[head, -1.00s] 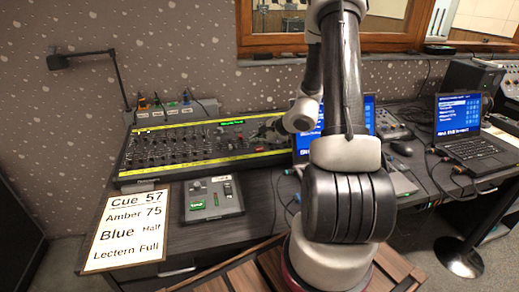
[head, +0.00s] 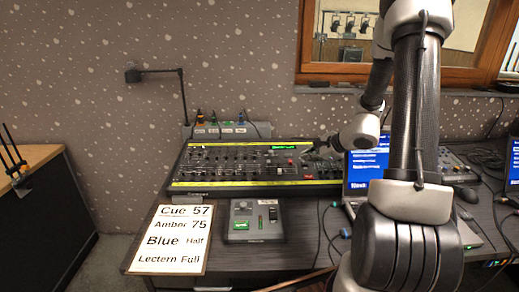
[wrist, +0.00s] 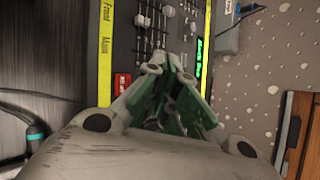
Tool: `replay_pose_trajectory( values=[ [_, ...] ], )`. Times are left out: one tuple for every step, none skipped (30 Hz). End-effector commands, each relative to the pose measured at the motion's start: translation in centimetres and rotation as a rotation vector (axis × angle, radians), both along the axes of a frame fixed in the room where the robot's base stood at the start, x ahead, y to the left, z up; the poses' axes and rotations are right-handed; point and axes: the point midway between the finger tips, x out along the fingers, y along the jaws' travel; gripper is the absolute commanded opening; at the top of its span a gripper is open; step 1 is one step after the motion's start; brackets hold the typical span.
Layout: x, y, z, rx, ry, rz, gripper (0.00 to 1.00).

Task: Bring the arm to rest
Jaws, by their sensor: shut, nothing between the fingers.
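My arm rises at the right of the head view and bends over toward the lighting console (head: 250,187). My gripper (head: 318,150) points left over the console's right part; it is small and dark there. In the wrist view my gripper (wrist: 170,72) has its grey, green-padded fingers drawn together with nothing between them. The console shows below it with faders, yellow strips and a green display (wrist: 199,58). I cannot tell the exact gap between the fingertips and the console.
A small fader box (head: 256,221) and a cue card (head: 168,240) lie in front of the console. A laptop (head: 367,165) stands close behind my arm. A desk lamp (head: 133,75) is at the left. A wood-topped cabinet (head: 30,160) stands far left.

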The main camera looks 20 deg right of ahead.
Motion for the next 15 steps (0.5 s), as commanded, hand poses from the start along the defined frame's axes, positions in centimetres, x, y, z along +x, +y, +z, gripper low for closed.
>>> replay_pose_trajectory(
  values=[
    [0.0,0.0,0.0,0.001,0.0,-0.001,0.0],
    [0.0,0.0,0.0,0.005,0.001,-0.003,0.0],
    [-0.1,0.2,0.1,0.015,0.002,0.004,0.0],
    [-0.4,0.4,0.0,0.014,0.005,0.021,0.0],
    [-0.8,0.6,-0.1,0.013,0.011,0.042,0.0],
    [-1.7,1.1,-0.5,0.011,0.026,0.082,0.0],
    [-2.6,1.5,-0.8,0.009,0.04,0.119,0.0],
    [-3.7,2.0,-1.2,0.008,0.058,0.161,0.0],
    [-5.3,2.5,-1.4,-0.001,0.08,0.227,0.0],
    [-6.6,2.9,-1.3,-0.013,0.093,0.281,0.0],
    [-7.9,3.3,-0.8,-0.031,0.102,0.34,0.0],
    [-9.7,4.0,-0.1,-0.059,0.116,0.426,0.0],
    [-11.1,4.4,0.6,-0.084,0.124,0.493,0.0],
    [-12.5,4.8,1.3,-0.114,0.134,0.563,0.0],
    [-14.3,5.3,2.3,-0.158,0.145,0.659,0.0]
  ],
)
